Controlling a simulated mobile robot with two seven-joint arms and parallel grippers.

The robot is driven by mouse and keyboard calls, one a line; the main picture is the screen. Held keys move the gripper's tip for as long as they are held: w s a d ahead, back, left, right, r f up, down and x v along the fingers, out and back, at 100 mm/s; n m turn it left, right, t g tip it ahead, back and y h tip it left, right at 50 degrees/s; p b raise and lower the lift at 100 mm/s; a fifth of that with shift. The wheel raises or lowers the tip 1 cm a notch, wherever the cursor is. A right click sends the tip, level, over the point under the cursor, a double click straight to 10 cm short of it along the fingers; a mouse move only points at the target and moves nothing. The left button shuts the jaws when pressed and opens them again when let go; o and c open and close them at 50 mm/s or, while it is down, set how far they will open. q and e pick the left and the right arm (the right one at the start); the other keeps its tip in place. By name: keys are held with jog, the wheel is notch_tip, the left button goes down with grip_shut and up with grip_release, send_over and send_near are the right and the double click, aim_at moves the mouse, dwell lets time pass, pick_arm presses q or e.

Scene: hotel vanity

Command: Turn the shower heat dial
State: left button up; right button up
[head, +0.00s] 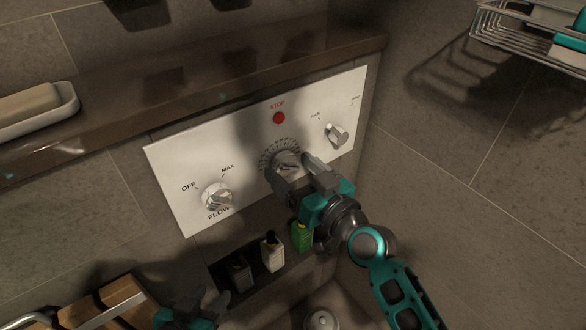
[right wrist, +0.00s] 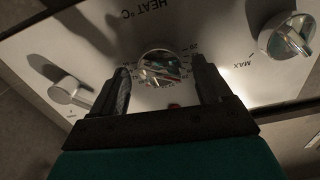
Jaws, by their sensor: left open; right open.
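The heat dial (head: 284,157), a round metallic knob with a ring of tick marks, sits in the middle of the white control panel (head: 178,160). My right gripper (head: 295,168) is at this dial and partly covers it in the head view. In the right wrist view the "HEAT °C" label shows, and the dial (right wrist: 160,66) lies between the two open fingers, one on each side. I cannot tell whether either finger touches it. My left gripper (head: 187,310) is low at the bottom edge of the head view, away from the panel, only partly visible.
The panel also has a flow knob (head: 217,198), a red stop button (head: 279,117) and another knob (head: 337,134). Small bottles (head: 272,252) stand in a niche below. A ledge with a soap dish (head: 68,102) runs above; a wire rack (head: 500,35) hangs upper right.

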pick_arm(q)
jog(key=shift+s+f, duration=0.1)
pick_arm(e)
jog(key=shift+w+a, duration=0.2)
pick_arm(q)
jog(key=shift+a, duration=0.1)
pick_arm(e)
jog(key=c, duration=1)
pick_arm(q)
jog(key=shift+w, duration=0.2)
pick_arm(e)
jog(key=shift+c, duration=0.2)
